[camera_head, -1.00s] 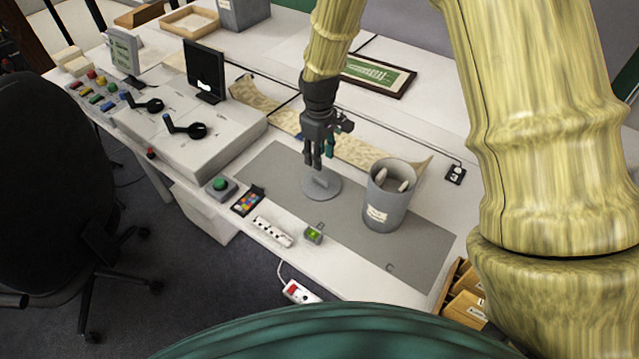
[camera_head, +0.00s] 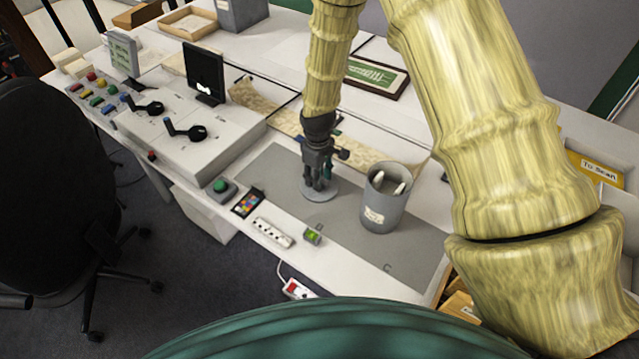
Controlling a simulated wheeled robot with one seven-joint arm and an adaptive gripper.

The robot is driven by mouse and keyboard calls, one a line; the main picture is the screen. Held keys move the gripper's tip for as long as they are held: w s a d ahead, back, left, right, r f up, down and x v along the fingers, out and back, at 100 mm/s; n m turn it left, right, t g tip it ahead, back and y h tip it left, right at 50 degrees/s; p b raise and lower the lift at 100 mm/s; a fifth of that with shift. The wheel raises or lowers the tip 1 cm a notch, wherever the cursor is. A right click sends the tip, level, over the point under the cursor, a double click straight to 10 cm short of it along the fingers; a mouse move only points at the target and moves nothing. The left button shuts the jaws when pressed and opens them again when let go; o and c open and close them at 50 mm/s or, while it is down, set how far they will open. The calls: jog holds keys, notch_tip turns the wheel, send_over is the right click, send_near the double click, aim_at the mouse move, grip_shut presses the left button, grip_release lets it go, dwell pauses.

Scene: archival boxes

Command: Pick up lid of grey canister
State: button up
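The lid (camera_head: 320,194) is a flat grey disc with a raised handle, lying on the grey mat (camera_head: 355,237) on the white desk. The grey canister (camera_head: 381,207) stands open just right of the lid, with a paper label on its front and pale objects inside. My gripper (camera_head: 318,184) points down over the lid's middle, with its fingers around the handle, which they hide. At this size I cannot tell whether the fingers are closed on the handle.
A long aged scroll (camera_head: 270,113) and a framed green picture (camera_head: 376,74) lie behind. Mat right of the canister is clear.

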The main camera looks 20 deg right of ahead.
jog(key=shift+f, duration=0.35)
jog(key=shift+c, duration=0.5)
grip_shut()
